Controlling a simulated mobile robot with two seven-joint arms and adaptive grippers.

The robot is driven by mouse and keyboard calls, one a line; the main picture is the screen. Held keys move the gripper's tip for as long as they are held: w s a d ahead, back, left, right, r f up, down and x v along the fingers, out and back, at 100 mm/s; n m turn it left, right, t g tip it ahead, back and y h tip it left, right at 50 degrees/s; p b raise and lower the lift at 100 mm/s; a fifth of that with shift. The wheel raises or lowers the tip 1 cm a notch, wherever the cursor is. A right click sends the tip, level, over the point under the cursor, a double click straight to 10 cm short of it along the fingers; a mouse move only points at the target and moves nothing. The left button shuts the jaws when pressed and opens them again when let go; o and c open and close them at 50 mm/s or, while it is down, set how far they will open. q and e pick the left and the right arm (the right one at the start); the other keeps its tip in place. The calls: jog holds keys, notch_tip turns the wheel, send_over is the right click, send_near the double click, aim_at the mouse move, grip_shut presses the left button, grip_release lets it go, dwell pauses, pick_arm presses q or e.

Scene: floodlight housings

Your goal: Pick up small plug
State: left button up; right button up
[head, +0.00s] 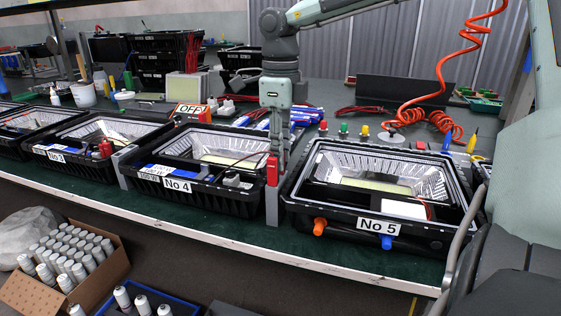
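My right gripper (274,150) points down between the housings No 4 and No 5. A small red piece (272,171) is right at its fingertips, above a grey divider; I cannot tell whether the fingers grip it. An orange plug (320,226) and a blue plug (386,242) stick out of the front of housing No 5 (345,222). Small red (323,127), green (343,130) and yellow (365,131) plugs stand behind that housing. Which one is the small plug is not clear. My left gripper is not in view.
Housing No 4 (205,197) and housing No 3 (58,162) stand to the left on the green bench. A coiled orange hose (440,85) hangs at the back right. A cardboard box of bottles (105,277) is below the bench.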

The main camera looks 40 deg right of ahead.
grip_shut()
jog(key=shift+r, duration=0.5)
jog(key=r, duration=0.3)
jog(key=shift+w+a+r, duration=0.15)
jog(key=shift+w+r, duration=0.15)
jog(key=w+a+r, duration=0.6)
jog(key=w, duration=0.3)
jog(key=shift+a+r, duration=0.25)
jog(key=shift+a, duration=0.05)
